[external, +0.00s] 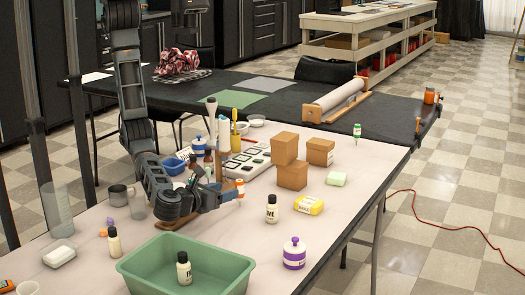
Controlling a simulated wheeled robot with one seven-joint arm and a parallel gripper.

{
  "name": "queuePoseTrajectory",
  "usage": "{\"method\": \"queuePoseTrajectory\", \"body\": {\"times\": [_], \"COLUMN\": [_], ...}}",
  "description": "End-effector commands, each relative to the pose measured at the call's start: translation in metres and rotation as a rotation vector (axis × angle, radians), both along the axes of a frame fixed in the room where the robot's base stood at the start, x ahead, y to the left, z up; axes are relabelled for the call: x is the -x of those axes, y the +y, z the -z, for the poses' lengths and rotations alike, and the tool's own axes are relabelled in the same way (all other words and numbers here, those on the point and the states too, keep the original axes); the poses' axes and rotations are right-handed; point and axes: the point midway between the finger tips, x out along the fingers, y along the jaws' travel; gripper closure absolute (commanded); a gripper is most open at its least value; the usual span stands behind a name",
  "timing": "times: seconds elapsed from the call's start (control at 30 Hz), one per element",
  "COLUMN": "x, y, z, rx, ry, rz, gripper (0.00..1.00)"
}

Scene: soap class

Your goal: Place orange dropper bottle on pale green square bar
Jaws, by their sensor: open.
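The pale green square bar (337,179) lies flat on the white table, right of the cardboard boxes. A small white and orange bottle (240,188), which looks like the orange dropper bottle, is at the right end of my gripper (228,192). My arm comes down from the upper left and my gripper reaches right, low over the table. The jaws are open; the fingers are small and partly hidden, and I cannot tell if they touch the bottle. The bar is well to the right of my gripper, with nothing on it.
Cardboard boxes (292,174) stand between my gripper and the bar. A green tub (150,270) holds a bottle. Table space around the bar is clear.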

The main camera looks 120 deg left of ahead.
Motion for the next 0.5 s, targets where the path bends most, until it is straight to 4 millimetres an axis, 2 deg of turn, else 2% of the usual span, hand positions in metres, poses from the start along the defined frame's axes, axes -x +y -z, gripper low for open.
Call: {"method": "queuePoseTrajectory", "body": {"times": [0.2, 0.5], "x": [-0.003, -0.007], "y": [0.013, 0.037], "z": [0.009, 0.011], "rx": [-0.145, -0.164], "ry": [-0.025, -0.032], "rz": [0.017, 0.021], "gripper": [0.40, 0.40]}}
